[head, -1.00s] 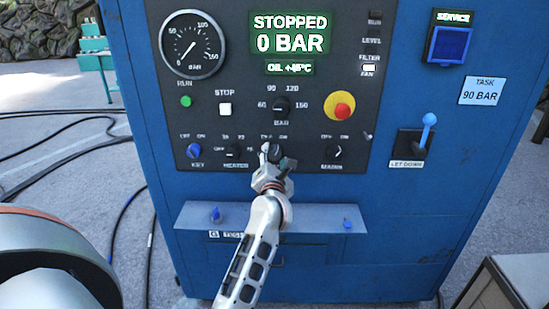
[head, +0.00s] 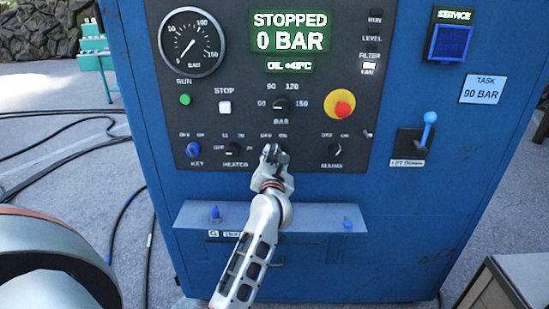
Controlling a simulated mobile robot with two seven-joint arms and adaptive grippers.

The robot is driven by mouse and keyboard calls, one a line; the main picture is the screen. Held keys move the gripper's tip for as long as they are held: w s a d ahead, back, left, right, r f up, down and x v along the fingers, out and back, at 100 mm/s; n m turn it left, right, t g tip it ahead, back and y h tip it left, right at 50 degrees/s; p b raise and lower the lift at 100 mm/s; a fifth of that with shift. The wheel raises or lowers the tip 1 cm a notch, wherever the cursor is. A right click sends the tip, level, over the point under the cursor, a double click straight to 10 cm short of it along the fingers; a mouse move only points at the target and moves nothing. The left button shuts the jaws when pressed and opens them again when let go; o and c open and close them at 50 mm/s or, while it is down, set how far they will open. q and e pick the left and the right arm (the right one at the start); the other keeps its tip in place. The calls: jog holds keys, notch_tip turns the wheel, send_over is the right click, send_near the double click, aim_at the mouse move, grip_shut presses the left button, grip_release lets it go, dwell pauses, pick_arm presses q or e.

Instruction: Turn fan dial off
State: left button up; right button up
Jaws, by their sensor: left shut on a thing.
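The fan dial (head: 283,156) is a dark knob low on the black control panel, between the heater dial and the mains dial. Its labels above, OFF on the left and ON on the right, show just over the gripper. My left gripper (head: 271,153) comes up from below and is shut on the dial. The fingers hide most of the knob, so its pointer direction cannot be read. My right gripper is not in view.
Close beside the fan dial are the heater dial (head: 233,149) and mains dial (head: 335,150). The bar selector (head: 281,104) and red stop button (head: 340,104) sit above. A ledge (head: 290,216) juts out below. The display (head: 291,33) reads STOPPED, 0 BAR.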

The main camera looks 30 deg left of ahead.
pick_arm(q)
jog(key=n+b, duration=0.2)
jog(key=n, duration=0.3)
jog(key=shift+f, duration=0.2)
jog(key=n+b, duration=0.1)
jog(key=n, duration=0.1)
jog(key=shift+n+b, duration=0.3)
jog(key=shift+b, duration=0.1)
jog(key=shift+r+n+b, duration=0.15)
jog(key=shift+n+b, duration=0.3)
jog(key=shift+n, duration=0.55)
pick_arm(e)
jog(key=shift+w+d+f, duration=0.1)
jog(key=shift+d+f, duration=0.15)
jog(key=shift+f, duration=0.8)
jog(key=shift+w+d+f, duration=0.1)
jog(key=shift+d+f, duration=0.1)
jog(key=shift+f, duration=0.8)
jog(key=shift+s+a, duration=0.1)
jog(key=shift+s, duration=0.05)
pick_arm(q)
jog(key=o, duration=1.1)
jog(key=shift+r, duration=0.1)
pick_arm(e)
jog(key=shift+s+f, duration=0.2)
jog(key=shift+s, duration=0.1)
